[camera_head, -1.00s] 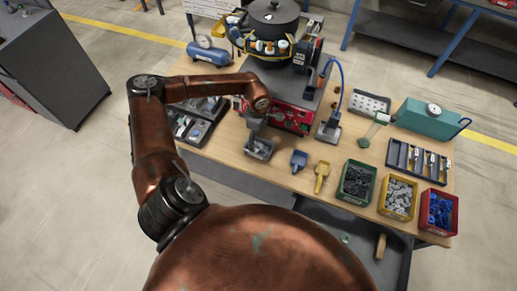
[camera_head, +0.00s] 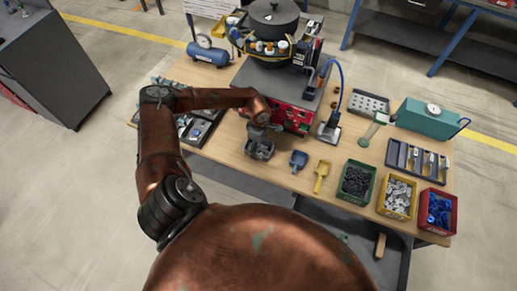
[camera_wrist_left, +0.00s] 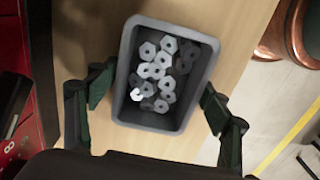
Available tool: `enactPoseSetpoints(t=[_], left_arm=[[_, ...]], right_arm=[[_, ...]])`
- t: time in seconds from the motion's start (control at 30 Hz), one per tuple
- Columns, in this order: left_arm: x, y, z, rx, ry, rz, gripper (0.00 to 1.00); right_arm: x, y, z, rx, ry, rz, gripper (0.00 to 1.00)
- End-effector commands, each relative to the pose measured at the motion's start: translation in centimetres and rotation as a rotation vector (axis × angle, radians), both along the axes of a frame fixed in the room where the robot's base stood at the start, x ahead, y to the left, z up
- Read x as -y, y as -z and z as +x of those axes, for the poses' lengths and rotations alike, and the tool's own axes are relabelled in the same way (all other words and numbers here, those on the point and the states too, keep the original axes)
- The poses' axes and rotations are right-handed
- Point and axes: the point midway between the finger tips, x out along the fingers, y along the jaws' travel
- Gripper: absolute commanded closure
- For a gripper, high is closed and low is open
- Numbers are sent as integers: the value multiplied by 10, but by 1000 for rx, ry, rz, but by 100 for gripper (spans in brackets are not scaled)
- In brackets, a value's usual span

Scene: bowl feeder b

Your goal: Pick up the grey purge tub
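The grey purge tub (camera_head: 259,156) stands near the front edge of the wooden table, left of the blue scoop. In the left wrist view the tub (camera_wrist_left: 147,121) is a rectangular grey bin holding several grey hex nuts. My left gripper (camera_head: 259,137) is over the tub, pointing down. In the left wrist view my left gripper (camera_wrist_left: 158,84) is open, with one finger on each side of the tub. A narrow gap seems to show at each finger; contact is hard to judge. My right gripper is not in view.
A blue scoop (camera_head: 299,160) and a yellow scoop (camera_head: 321,176) lie to the right. Beyond them stand green (camera_head: 352,195), yellow (camera_head: 391,208) and red (camera_head: 430,224) bins of parts. The red-fronted bowl feeder (camera_head: 290,116) is close behind the tub.

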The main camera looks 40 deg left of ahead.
Motion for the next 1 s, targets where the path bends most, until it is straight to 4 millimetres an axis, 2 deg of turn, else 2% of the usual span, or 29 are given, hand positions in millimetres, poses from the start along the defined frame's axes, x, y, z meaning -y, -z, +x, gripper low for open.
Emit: enactPoseSetpoints(t=[0.07,0.53,0.83,1.0], left_arm=[[0,0,0,0,0,0,35],[0,0,0,0,0,0,67],[0,-3,1,1,0,0,67],[-1,-15,1,3,0,0,67]], right_arm=[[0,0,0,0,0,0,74],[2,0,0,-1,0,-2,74],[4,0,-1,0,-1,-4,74],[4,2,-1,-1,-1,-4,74]])
